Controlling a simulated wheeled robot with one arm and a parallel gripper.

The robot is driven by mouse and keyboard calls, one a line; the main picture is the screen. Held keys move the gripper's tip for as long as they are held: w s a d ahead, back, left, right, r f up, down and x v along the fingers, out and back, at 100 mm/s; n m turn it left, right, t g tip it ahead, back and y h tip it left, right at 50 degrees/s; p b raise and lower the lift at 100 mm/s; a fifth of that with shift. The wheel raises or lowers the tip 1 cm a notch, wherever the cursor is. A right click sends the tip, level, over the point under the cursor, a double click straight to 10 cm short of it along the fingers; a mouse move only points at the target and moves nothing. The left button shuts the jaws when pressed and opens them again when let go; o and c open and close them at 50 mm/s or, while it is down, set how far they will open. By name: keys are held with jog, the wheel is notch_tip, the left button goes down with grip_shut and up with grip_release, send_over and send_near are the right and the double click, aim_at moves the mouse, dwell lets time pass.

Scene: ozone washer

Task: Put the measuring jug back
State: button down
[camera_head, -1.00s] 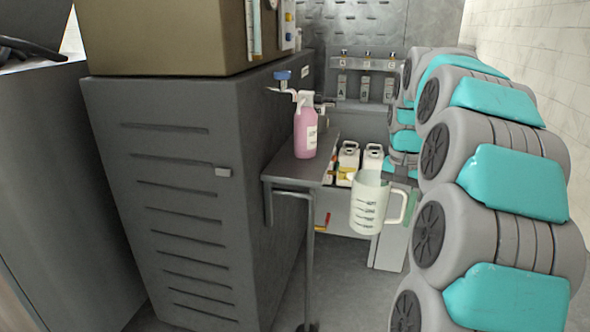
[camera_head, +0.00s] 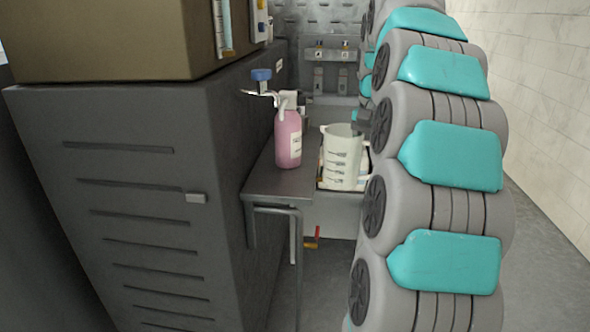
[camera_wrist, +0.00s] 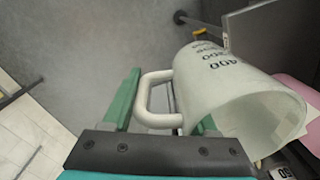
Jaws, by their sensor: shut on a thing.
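The measuring jug (camera_head: 343,160) is pale and translucent with dark scale marks. It hangs upright in the head view, just right of the small grey side shelf (camera_head: 282,182). My gripper (camera_wrist: 165,108) is shut on the jug's handle (camera_wrist: 148,95), with a green finger on either side of it. In the wrist view the jug's body (camera_wrist: 225,85) lies to the right, its open mouth toward the lower right. In the head view my arm hides the handle, and only a dark bit of the gripper (camera_head: 363,125) shows.
A pink spray bottle (camera_head: 288,138) stands on the side shelf, close left of the jug. A dark louvred cabinet (camera_head: 150,210) fills the left. A blue-handled tap (camera_head: 261,76) juts out above the shelf. White containers behind are mostly hidden by the jug. A wall rack (camera_head: 332,75) is at the back.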

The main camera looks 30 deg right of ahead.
jog(key=w+a, duration=0.2)
jog(key=a, duration=0.1)
jog(key=w+a, duration=0.3)
jog(key=a, duration=0.1)
jog(key=w+a+p, duration=0.1)
jog(key=w+a, duration=0.1)
jog(key=a, duration=0.2)
jog(key=shift+w+a, duration=0.1)
jog(key=shift+w, duration=0.1)
jog(key=shift+a+f, duration=0.1)
jog(key=shift+f, duration=0.65)
jog(key=shift+f, duration=0.15)
jog(key=shift+c, duration=0.9)
grip_release()
